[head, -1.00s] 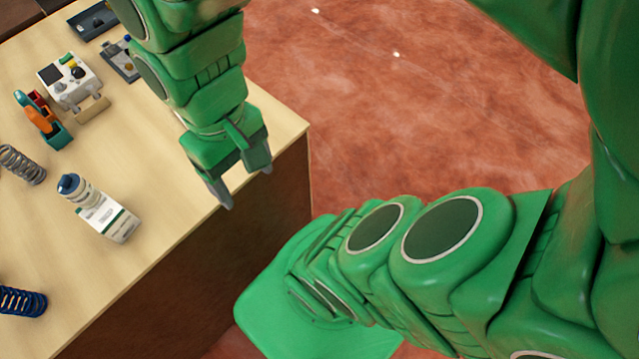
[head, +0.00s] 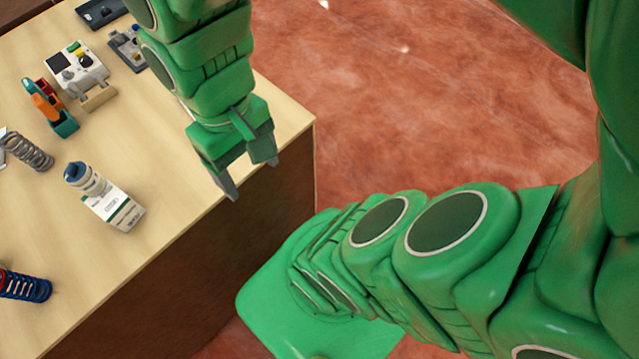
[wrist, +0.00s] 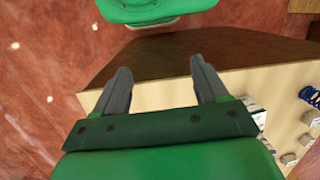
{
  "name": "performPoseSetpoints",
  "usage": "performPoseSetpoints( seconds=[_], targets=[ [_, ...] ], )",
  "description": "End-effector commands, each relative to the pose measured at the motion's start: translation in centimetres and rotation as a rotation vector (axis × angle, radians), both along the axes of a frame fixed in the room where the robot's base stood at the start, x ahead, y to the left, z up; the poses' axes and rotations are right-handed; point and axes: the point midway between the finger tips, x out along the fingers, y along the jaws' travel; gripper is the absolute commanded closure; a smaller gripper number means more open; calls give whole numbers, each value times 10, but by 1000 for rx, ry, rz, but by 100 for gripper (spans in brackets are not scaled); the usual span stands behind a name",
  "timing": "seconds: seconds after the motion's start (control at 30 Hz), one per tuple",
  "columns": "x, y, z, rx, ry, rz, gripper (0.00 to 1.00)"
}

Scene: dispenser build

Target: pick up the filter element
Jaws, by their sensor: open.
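No part is plainly marked as the filter element. The likeliest is a white piece (head: 105,197) with a ribbed neck, a blue top and a green-striped label, lying on the wooden table in the head view. I cannot tell whether it is one piece or two. My gripper (head: 250,176) is open and empty by the table's right edge, to the right of the white piece and apart from it. In the wrist view, my gripper (wrist: 160,70) has its two grey fingers spread with nothing between them.
The table (head: 170,190) is bare between the white piece and its right edge. A grey spring (head: 30,152), a blue spring (head: 25,287), an orange and teal part (head: 50,108) and a white control box (head: 76,68) stand to the left. Red floor lies beyond the edge.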

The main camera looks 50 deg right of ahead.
Motion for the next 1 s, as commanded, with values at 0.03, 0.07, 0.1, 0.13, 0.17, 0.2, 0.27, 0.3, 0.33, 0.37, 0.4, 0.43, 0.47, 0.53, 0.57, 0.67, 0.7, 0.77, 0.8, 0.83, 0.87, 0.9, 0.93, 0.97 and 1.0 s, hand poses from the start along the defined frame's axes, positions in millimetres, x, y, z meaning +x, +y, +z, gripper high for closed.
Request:
performPoseSetpoints(
  seconds=[0.03,0.07,0.1,0.13,0.17,0.2,0.27,0.3,0.33,0.37,0.4,0.43,0.47,0.53,0.57,0.67,0.7,0.77,0.8,0.83,0.87,0.9,0.93,0.97,1.0],
  targets=[
    [1,-17,0,-55,-1,-42,27],
    [1,-17,0,-55,-1,-42,27],
    [1,-19,0,-61,-1,-47,27],
    [1,-21,0,-64,-1,-49,27],
    [2,-22,-1,-65,0,-46,27],
    [3,-20,-2,-57,3,-33,27],
    [6,-15,-4,-30,6,5,27],
    [10,-10,-6,-3,8,43,27],
    [12,-6,-7,22,9,76,27],
    [16,0,-8,49,8,115,27],
    [20,7,-11,92,6,172,27],
    [24,13,-12,127,4,217,27],
    [28,20,-14,165,0,262,27],
    [38,35,-17,250,-17,368,27],
    [42,41,-18,286,-27,409,27],
    [55,60,-21,407,-65,544,27],
    [61,67,-21,456,-86,595,27],
    [70,77,-21,523,-125,668,27],
    [76,84,-21,569,-154,714,27],
    [81,89,-21,601,-176,745,27],
    [86,93,-21,634,-201,779,27],
    [92,99,-20,675,-237,821,27],
    [97,102,-19,705,-265,851,27],
    [102,106,-18,735,-294,880,27],
    [108,111,-17,773,-333,917,27]
  ],
)
